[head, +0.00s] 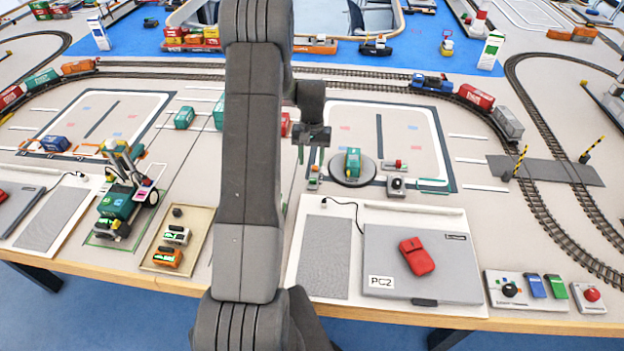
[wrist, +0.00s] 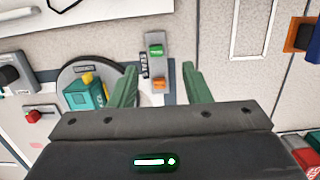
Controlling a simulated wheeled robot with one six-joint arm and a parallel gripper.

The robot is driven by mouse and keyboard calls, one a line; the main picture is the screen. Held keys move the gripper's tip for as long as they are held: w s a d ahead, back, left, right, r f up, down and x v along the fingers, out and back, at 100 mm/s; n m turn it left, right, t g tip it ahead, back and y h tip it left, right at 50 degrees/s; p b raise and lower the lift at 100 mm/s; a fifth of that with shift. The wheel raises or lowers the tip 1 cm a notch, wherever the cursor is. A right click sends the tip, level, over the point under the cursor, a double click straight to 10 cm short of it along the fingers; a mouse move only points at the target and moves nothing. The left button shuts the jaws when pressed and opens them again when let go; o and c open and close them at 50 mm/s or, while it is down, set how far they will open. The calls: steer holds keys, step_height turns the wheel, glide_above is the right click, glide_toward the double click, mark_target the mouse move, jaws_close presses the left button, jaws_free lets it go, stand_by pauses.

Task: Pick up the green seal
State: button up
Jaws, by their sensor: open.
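A small green piece (wrist: 156,51), which looks like the green seal, sits at one end of a narrow grey holder (wrist: 157,64). An orange piece (wrist: 158,85) sits at the holder's other end. In the head view the holder (head: 314,178) is small, just left of a round turntable, and its details are hard to make out. My gripper (wrist: 158,68) is open and empty. Its two green fingers appear on either side of the holder in the wrist view. In the head view my gripper (head: 311,155) hangs above and behind the holder.
The dark turntable (head: 336,178) with a teal container (head: 352,162) stands close beside the holder. A red switch (head: 394,166) and a black knob (head: 397,183) are further right.

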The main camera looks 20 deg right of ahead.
mark_target(313, 179)
step_height(313, 179, down, 2)
steer(key=shift+s+f, duration=0.15)
steer(key=f, duration=0.1)
steer(key=f+p, duration=0.2)
steer(key=shift+s+d+f, duration=0.15)
steer(key=shift+d+f, duration=0.1)
steer(key=shift+f, duration=0.8)
steer(key=shift+a, duration=0.1)
jaws_close()
